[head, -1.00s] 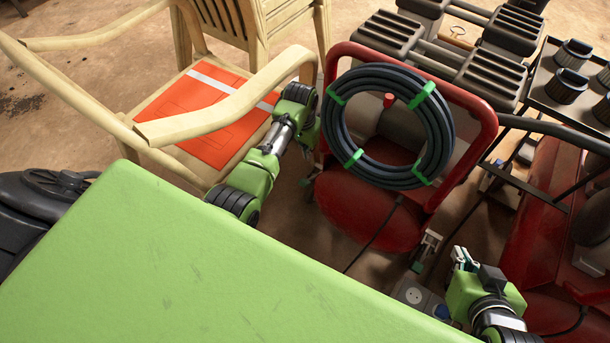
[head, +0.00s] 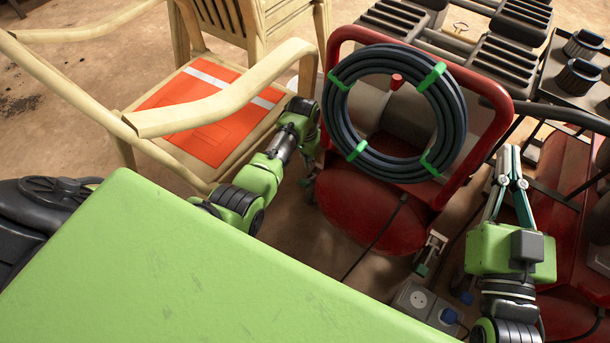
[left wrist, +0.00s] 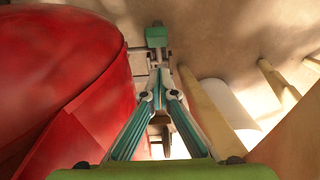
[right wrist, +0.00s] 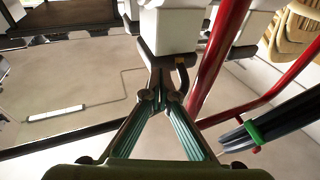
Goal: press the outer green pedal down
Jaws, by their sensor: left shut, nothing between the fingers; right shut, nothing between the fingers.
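A small green pedal (left wrist: 156,37) on a metal bracket shows in the left wrist view, beside a large red body. My left gripper (left wrist: 158,82) is shut and empty, its tips pointing towards this pedal; I cannot tell whether they touch. In the head view the left arm's fingers are hidden. A metal bracket with a small green part (head: 422,269) shows below the red machine there; I cannot tell which pedal is the outer one. My right gripper (head: 510,155) is shut and empty, raised to the right of the red machine. It also shows in the right wrist view (right wrist: 159,90).
A red machine frame (head: 504,117) carries a coiled dark hose (head: 459,125). A beige chair (head: 190,116) with an orange sheet (head: 205,135) stands at left. A socket box (head: 412,298) lies on the floor. White blocks (right wrist: 170,30) stand before my right fingertips.

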